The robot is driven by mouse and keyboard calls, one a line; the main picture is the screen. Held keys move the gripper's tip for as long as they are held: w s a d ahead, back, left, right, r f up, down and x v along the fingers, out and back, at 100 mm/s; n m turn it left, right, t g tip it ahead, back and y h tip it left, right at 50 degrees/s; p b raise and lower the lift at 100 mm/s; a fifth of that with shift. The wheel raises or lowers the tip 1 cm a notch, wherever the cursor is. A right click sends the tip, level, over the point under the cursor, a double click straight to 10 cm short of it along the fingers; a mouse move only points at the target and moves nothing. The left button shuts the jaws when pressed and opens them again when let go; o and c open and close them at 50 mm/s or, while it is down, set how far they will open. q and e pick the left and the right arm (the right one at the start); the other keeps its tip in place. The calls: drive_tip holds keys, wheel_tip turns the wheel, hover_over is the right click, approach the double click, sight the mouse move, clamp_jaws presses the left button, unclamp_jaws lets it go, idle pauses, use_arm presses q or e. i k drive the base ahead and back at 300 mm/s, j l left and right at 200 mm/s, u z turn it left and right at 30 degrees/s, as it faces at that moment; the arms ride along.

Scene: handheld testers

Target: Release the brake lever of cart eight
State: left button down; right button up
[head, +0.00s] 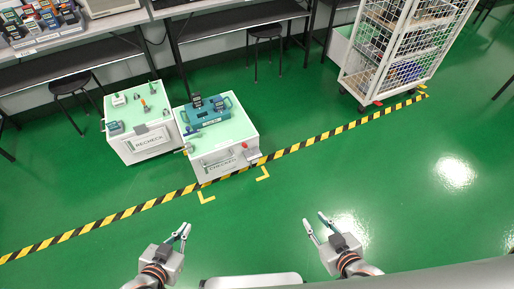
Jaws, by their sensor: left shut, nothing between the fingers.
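No number eight can be read on anything in view. A white wire-cage cart (397,45) on wheels stands at the upper right, by the striped floor line. A small red part (378,103) shows low at its near corner; I cannot tell whether it is a brake lever. My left gripper (183,230) is shut and empty above the green floor at the bottom, well away from the cart. My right gripper (314,217) is open and empty, to the right of the left one, also far from the cart.
A white box marked CHECKED (228,164) carries a teal tray (212,116) with testers. A white box marked RECHECK (150,143) stands left of it. Benches (70,36) and stools (265,33) line the back. A striped line (320,138) crosses open green floor.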

sight(244, 146)
drive_tip(key=j+z, duration=0.7)
drive_tip(key=j, duration=0.15)
drive_tip(key=j+z, duration=0.3)
drive_tip(key=j, duration=0.15)
